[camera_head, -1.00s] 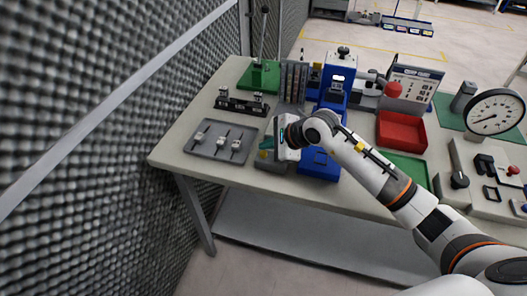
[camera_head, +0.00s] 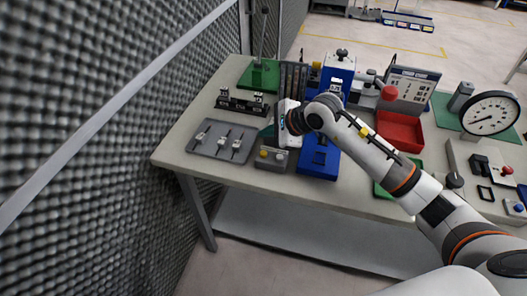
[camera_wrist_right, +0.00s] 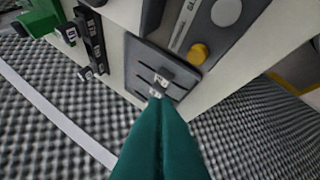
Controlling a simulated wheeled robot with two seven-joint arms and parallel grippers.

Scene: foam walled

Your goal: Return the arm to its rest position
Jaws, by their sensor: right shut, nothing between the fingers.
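My right arm (camera_head: 375,150) reaches in from the lower right over the workbench (camera_head: 185,155). My right gripper (camera_head: 267,131) has teal fingers and hangs over the bench, beyond a small grey button box (camera_head: 271,158). In the right wrist view the teal fingers (camera_wrist_right: 159,100) are pressed together with nothing between them. Their tips overlap the grey tray (camera_wrist_right: 138,72) in that picture; I cannot tell how high they are above it. My left gripper is not in view.
The grey tray (camera_head: 205,150) with several small parts lies left of the gripper. A blue fixture (camera_head: 318,160), a red bin (camera_head: 400,128) and a dial gauge (camera_head: 490,113) stand to the right. A foam wall (camera_head: 90,130) rises at the left.

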